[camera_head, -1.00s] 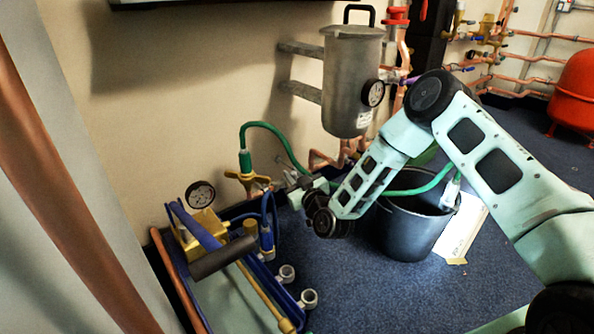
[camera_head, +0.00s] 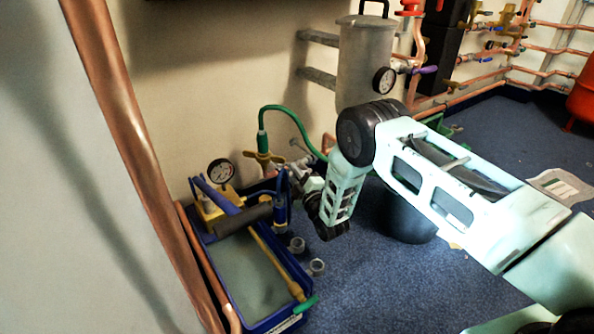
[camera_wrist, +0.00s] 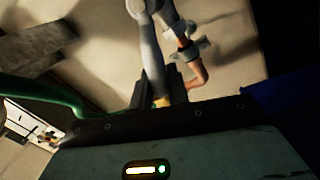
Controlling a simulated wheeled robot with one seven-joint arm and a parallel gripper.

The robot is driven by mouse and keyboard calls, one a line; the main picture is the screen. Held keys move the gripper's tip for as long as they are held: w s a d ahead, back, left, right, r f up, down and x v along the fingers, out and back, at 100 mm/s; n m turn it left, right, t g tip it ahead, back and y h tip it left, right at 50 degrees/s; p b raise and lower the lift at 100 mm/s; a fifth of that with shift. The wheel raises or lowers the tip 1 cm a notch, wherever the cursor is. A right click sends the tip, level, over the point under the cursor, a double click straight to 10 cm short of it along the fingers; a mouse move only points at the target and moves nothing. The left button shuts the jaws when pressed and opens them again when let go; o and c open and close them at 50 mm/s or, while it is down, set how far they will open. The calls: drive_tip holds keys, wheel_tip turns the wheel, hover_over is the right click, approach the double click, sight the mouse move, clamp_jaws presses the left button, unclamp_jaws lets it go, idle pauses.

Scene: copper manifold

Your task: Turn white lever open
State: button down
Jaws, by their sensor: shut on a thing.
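The white lever (camera_wrist: 152,60) shows in the wrist view as a long pale bar running down from the top to my gripper (camera_wrist: 160,90). The dark fingers stand on either side of its lower end and are shut on it. In the head view my gripper (camera_head: 305,178) is near the wall, right of the yellow valve handle (camera_head: 262,158). It is small there, and I cannot make out the lever or its exact angle in that view.
A copper pipe with a fitting (camera_wrist: 188,48) is beside the lever. A green hose (camera_head: 296,122) arches behind my gripper. A blue tray pump with a gauge (camera_head: 221,171) stands at left. A grey tank (camera_head: 364,60) and a black bucket (camera_head: 408,222) are to the right.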

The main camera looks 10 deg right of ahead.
drive_tip(key=f+n, duration=0.1)
drive_tip(key=n, duration=0.2)
drive_tip(key=shift+s+a+f+y, duration=0.15)
drive_tip(key=shift+a+f+y, duration=0.05)
drive_tip(key=shift+f+y, duration=0.2)
drive_tip(key=shift+f+n+y, duration=0.4)
drive_tip(key=shift+f+n, duration=0.25)
drive_tip(key=shift+n, duration=0.65)
drive_tip(key=shift+f, duration=0.1)
drive_tip(key=c, duration=1.4)
unclamp_jaws()
drive_tip(key=p+v, duration=1.1)
drive_tip(key=v, duration=0.6)
drive_tip(key=shift+s+d+r, duration=0.15)
drive_tip(key=shift+s+r, duration=0.1)
